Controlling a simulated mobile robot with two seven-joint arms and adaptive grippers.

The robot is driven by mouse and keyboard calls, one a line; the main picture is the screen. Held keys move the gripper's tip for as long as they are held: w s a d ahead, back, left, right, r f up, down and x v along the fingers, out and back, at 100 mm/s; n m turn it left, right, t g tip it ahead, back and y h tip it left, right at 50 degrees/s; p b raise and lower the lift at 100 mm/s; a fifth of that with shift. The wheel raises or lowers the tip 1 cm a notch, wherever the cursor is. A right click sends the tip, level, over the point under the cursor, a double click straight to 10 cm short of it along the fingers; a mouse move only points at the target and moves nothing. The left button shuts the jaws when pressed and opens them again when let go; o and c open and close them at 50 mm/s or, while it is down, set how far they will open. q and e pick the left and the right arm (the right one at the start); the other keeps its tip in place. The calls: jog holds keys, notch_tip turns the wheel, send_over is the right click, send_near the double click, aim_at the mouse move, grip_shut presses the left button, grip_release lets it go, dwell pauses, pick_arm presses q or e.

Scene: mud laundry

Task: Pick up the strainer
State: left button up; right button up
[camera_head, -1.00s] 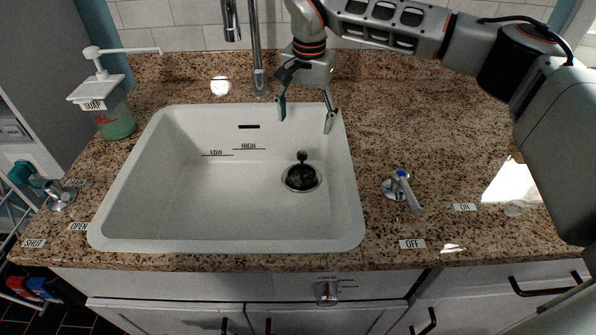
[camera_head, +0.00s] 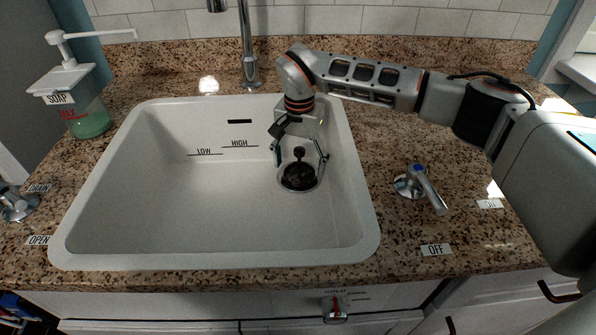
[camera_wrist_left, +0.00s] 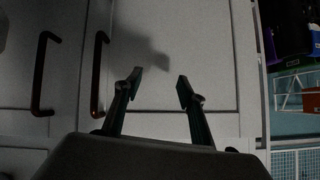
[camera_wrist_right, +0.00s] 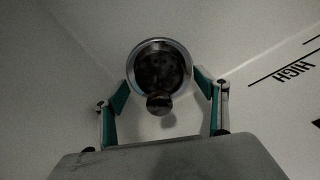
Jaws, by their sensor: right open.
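The strainer (camera_head: 299,174) is a dark basket with an upright knob, seated in the drain at the right part of the white sink (camera_head: 190,225). My right gripper (camera_head: 300,160) is open inside the sink, with its fingers around or just above the strainer's knob; exact contact is not clear. In the right wrist view the strainer (camera_wrist_right: 158,75) lies ahead and between the open fingertips (camera_wrist_right: 161,90). My left gripper (camera_wrist_left: 158,82) shows only in its wrist view, open and empty in front of white cabinet doors.
The faucet (camera_head: 247,50) stands behind the sink. A soap dispenser (camera_head: 85,115) is on the counter at left. A lever handle (camera_head: 425,188) is right of the sink, and a drain handle (camera_head: 15,203) is at far left. The sink's left part is empty.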

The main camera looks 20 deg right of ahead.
jog(key=shift+f, duration=0.7)
jog(key=c, duration=1.1)
jog(key=shift+r, duration=0.1)
